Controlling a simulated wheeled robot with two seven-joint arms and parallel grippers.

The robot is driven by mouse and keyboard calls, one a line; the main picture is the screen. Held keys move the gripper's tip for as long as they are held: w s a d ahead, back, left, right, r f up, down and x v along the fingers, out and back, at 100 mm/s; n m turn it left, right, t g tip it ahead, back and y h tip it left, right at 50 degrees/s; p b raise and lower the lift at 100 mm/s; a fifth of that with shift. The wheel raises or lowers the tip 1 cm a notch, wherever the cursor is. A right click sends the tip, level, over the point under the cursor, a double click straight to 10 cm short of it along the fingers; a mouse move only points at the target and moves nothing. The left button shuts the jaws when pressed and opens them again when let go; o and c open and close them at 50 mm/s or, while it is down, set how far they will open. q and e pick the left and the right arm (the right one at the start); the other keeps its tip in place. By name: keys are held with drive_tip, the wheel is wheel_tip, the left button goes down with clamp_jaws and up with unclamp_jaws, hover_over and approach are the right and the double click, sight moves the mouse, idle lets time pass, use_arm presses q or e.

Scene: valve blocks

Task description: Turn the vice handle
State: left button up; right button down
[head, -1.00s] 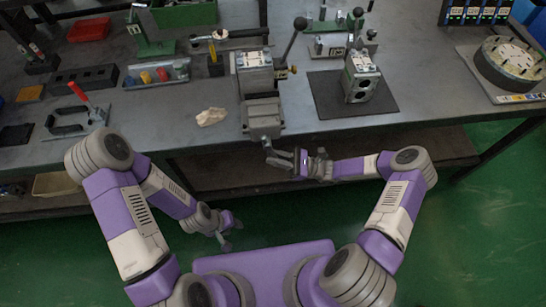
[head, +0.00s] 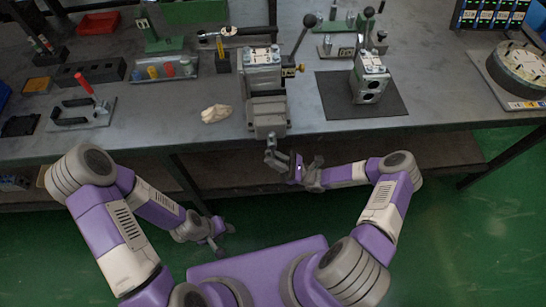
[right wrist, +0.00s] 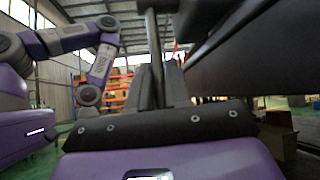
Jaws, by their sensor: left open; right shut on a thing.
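The grey vice (head: 267,115) stands at the front edge of the bench in the head view, with a valve block (head: 262,72) on top of it. Its handle end (head: 270,143) hangs in front of the bench edge. My right gripper (head: 275,157) is just below the vice front and shut on the vice handle. In the right wrist view a dark upright bar (right wrist: 156,55) runs between the fingers; its far end is out of view. My left gripper (head: 214,243) is open and empty, low over the green floor, apart from the bench.
A lever with a black knob (head: 309,20) rises beside the vice. A second block (head: 369,80) sits on a dark mat (head: 335,105) to the right. A crumpled rag (head: 216,114) and a red-handled tool (head: 84,84) lie left. Floor before the bench is clear.

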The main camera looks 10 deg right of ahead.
drive_tip(key=c, duration=1.2)
unclamp_jaws()
drive_tip(key=shift+a, duration=0.1)
drive_tip(key=v, duration=0.7)
drive_tip(key=shift+s+d+f, duration=0.1)
drive_tip(key=shift+d+f, duration=0.05)
drive_tip(key=shift+d, duration=0.1)
